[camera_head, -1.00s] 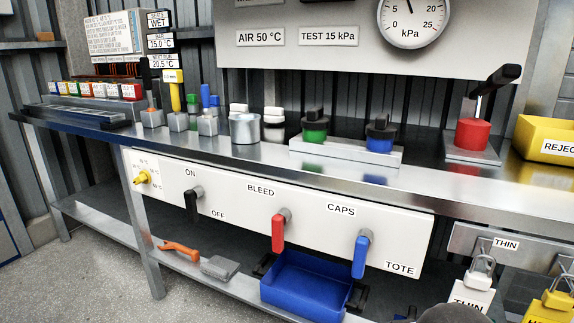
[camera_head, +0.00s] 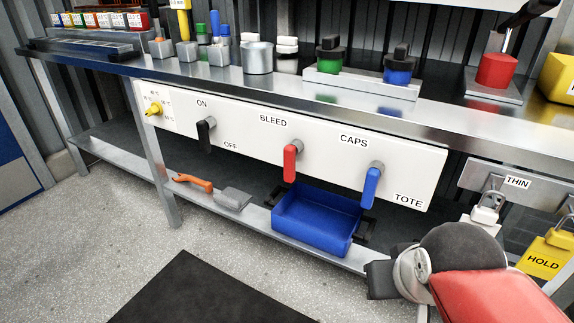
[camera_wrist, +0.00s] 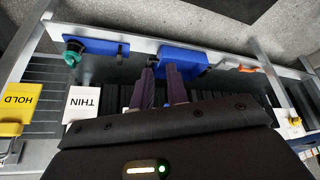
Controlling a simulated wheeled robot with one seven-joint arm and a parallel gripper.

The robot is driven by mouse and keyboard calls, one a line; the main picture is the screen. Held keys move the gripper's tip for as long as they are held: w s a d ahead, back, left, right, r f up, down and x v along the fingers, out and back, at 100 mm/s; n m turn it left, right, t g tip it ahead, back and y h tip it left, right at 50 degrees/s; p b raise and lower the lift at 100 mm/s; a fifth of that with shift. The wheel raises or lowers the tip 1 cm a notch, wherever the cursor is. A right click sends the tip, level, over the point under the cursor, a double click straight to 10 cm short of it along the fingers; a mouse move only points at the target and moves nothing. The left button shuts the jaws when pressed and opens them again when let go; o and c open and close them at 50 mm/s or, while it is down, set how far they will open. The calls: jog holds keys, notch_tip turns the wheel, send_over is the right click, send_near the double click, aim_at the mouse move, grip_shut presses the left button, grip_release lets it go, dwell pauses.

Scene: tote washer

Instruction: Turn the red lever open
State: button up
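The red lever (camera_head: 290,162) hangs straight down from its grey pivot on the white panel (camera_head: 240,150), below the BLEED label. It is clear of my arm in the head view, and I cannot make it out in the wrist view. My gripper (camera_wrist: 159,72) shows in the wrist view with its two dark fingers a little apart and nothing seen held between them. The blue tote (camera_wrist: 185,62) appears beyond the fingertips. In the head view, my arm is low at the right, and the fingers cannot be made out.
A black lever (camera_head: 206,135) is left of the red one and a blue lever (camera_head: 371,187) right. The blue tote (camera_head: 318,222) sits on the lower shelf beneath. An orange-handled tool (camera_head: 192,182) lies left of it. Padlocks hang from a bracket (camera_head: 511,184) at right.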

aim_at(287, 167)
jog(key=o, duration=0.6)
jog(key=w+d+f+n+g+h+b, duration=0.1)
jog(key=w+f+n+h+b, duration=0.2)
jog(key=w+n, duration=0.3)
jog(key=shift+d+f+n, duration=0.15)
jog(key=shift+d+n, duration=0.25)
jog(key=shift+n, duration=0.6)
jog(key=w+a+r+n+t+h+b, duration=0.1)
jog(key=w+a+n+t+h+b, duration=0.6)
jog(key=w+n, duration=0.65)
jog(key=w+a+r+n+t+y, duration=0.1)
jog(key=w+a+n+t, duration=0.2)
jog(key=a, duration=0.5)
jog(key=w+a+r+n+t+y, duration=0.1)
jog(key=w+a+n, duration=0.2)
jog(key=a+n, duration=0.35)
jog(key=shift+m, duration=0.4)
jog(key=x, duration=0.7)
jog(key=shift+w+a+r+p, duration=0.1)
jog(key=shift+a+r+p, duration=0.1)
jog(key=shift+r+p, duration=0.1)
grip_shut()
